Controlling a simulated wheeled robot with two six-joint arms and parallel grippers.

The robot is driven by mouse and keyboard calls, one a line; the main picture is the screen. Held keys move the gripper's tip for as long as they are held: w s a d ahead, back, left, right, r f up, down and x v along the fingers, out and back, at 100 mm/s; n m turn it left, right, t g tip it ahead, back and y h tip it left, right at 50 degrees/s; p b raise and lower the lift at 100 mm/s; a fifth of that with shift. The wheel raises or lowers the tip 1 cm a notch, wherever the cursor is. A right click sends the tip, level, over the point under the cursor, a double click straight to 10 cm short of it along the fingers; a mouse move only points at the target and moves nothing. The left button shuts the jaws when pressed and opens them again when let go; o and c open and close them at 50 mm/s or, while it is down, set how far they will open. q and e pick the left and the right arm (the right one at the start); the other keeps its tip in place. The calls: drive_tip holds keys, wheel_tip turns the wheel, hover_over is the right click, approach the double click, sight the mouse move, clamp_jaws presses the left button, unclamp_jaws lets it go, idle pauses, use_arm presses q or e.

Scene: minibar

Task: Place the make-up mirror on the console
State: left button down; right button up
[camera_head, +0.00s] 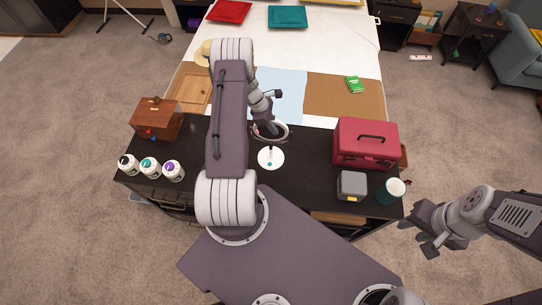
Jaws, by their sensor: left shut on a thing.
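The make-up mirror has a white round base (271,157) and a ring-shaped head (284,132). It shows over the middle of the black console (310,165); whether its base touches the top, I cannot tell. My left gripper (268,127) reaches down from above and is shut on the mirror at its ring. The gripper partly hides the ring. My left arm covers part of the console left of the mirror. My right gripper (414,232) is open and empty, off the console's front right corner.
On the console stand a wooden box (157,117), three white bottles (150,167) at the left, a red toolbox (366,143), a grey box (351,185) and a teal-and-white cup (391,191) at the right. A white-sheeted bed (327,45) adjoins behind. The console is clear between mirror and toolbox.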

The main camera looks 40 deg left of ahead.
sight(273, 119)
use_arm(q)
drive_tip(key=shift+r, duration=0.15)
drive_tip(key=shift+r+b, duration=1.05)
drive_tip(key=shift+r, duration=0.85)
drive_tip(key=s+d+r+b, duration=0.1)
drive_tip(key=d+r, duration=0.2)
drive_tip(key=d, duration=0.2)
drive_tip(key=d+r+b, duration=0.2)
drive_tip(key=d+r, duration=0.2)
drive_tip(key=d, duration=0.2)
drive_tip(key=shift+s+d+b, duration=0.3)
drive_tip(key=shift+s, duration=0.1)
